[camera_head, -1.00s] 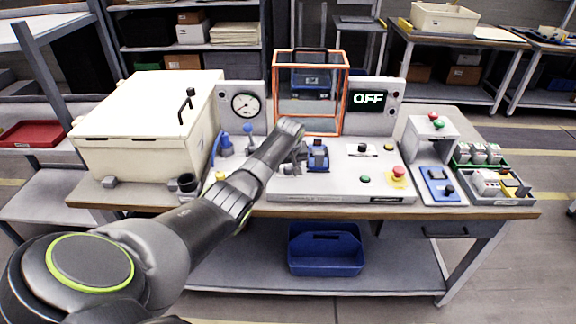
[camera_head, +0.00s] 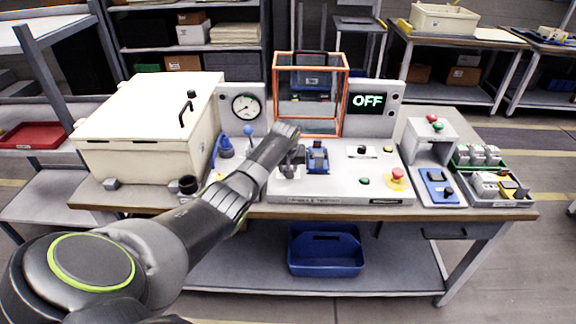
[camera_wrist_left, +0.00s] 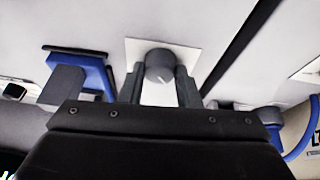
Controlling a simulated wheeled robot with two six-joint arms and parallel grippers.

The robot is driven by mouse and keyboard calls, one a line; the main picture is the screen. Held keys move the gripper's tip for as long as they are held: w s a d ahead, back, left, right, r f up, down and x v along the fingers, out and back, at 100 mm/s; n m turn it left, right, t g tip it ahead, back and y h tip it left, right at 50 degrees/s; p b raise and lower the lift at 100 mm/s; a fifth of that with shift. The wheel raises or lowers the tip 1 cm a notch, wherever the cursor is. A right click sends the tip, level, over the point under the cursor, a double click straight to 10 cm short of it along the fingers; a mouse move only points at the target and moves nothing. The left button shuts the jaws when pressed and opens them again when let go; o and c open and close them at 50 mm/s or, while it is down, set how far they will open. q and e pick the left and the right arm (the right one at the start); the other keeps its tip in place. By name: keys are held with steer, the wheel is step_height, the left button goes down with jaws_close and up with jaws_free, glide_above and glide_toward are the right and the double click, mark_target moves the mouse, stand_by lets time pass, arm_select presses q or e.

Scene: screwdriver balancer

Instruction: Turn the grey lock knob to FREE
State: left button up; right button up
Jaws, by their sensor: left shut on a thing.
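The grey lock knob (camera_wrist_left: 160,66) sits on a white square plate (camera_wrist_left: 188,52) on a light panel in the left wrist view. A small white mark shows on the knob's face, but I cannot read any FREE label. My left gripper (camera_wrist_left: 161,88) has one finger on each side of the knob and is shut on it. In the head view, my left gripper (camera_head: 291,162) is low over the left part of the grey console (camera_head: 335,187), and my wrist hides most of the knob's area. My right gripper is not in view.
A blue clamp-like fixture (camera_head: 318,158) stands close right of the gripper. An orange-framed guard (camera_head: 345,95) stands behind. A red button (camera_head: 397,173) is at the console's right. A cream box (camera_head: 130,155) fills the bench's left.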

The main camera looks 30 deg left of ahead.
arm_select(q)
steer(key=shift+a+r+m+h+p, duration=0.1)
steer(key=shift+m+h+p, duration=0.3)
steer(key=shift+m, duration=0.5)
steer(key=shift+m+t+h, duration=0.3)
steer(key=shift+m, duration=0.6)
steer(key=shift+a+m+h, duration=0.1)
steer(key=shift+m+h, duration=0.3)
steer(key=shift+m, duration=0.5)
steer(key=m+b, duration=0.1)
steer(key=m+h+b, duration=0.1)
steer(key=shift+f+m, duration=0.25)
steer(key=shift+m, duration=0.15)
steer(key=m+h+b, duration=0.1)
steer(key=m+b, duration=0.2)
steer(key=b, duration=0.2)
steer(key=m+g+h+b, duration=0.1)
steer(key=m+b, duration=0.3)
steer(key=b, duration=0.1)
steer(key=shift+w+a+g, duration=0.15)
steer(key=shift+g, duration=0.15)
steer(key=shift+r+m+h+b, duration=0.15)
steer(key=shift+m+h+b, duration=0.25)
steer(key=shift+m+b, duration=0.3)
steer(key=o, duration=1)
